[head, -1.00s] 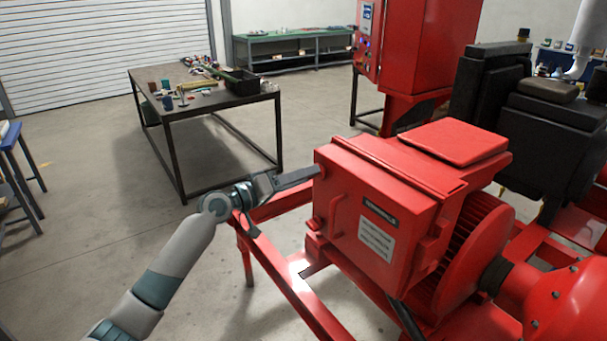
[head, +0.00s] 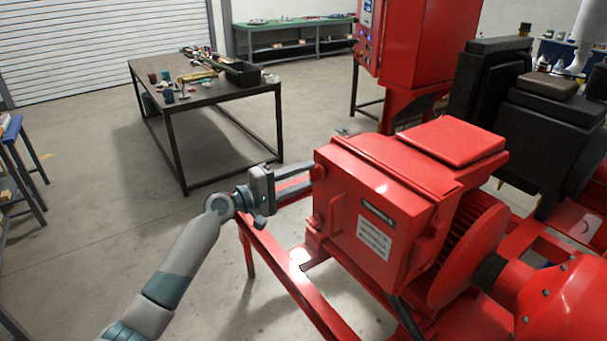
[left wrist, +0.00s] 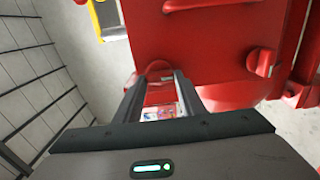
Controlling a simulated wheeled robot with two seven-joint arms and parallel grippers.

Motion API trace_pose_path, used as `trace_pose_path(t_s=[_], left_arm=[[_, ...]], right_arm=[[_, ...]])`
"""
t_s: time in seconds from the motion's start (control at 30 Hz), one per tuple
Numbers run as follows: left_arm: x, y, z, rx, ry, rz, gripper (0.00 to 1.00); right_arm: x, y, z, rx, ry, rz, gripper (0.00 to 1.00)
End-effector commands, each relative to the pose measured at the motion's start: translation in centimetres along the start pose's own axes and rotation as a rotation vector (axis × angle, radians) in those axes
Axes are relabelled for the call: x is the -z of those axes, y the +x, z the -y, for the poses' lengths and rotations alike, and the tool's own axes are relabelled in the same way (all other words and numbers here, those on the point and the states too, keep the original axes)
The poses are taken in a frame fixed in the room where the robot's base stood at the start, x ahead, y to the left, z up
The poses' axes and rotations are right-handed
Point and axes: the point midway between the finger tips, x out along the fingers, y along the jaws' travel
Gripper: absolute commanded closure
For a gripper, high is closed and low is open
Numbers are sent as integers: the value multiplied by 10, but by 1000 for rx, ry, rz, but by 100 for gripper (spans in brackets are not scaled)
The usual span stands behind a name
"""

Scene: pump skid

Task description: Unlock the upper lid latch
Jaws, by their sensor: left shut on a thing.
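The red pump box (head: 385,200) has a lid with a dark nameplate and a pale label. The upper lid latch (head: 318,172), a small red part, is at the lid's upper left edge. My left gripper (head: 309,178) reaches it from the left, its two dark fingers pointing right. In the left wrist view the fingers (left wrist: 160,76) close on a rounded red piece, the latch (left wrist: 158,68); their tips partly cover it. My right gripper is out of view.
Another red knob (left wrist: 262,62) sits to the right in the left wrist view. Red frame rails (head: 290,272) run below my left arm. A dark work table (head: 205,95) with small items stands behind, with open floor between.

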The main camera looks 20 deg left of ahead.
Motion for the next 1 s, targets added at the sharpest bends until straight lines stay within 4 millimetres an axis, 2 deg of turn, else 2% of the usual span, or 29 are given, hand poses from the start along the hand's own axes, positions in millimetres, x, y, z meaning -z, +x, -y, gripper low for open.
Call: trace_pose_path(t_s=[0.47,0.5,0.53,1.0], left_arm=[[0,0,0,0,-17,-1,86],[0,0,1,0,-17,-1,55],[0,0,0,0,-17,-1,47],[0,-5,1,0,-14,-1,45]], right_arm=[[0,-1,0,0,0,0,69],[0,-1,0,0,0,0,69],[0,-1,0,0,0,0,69],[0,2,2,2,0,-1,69]])
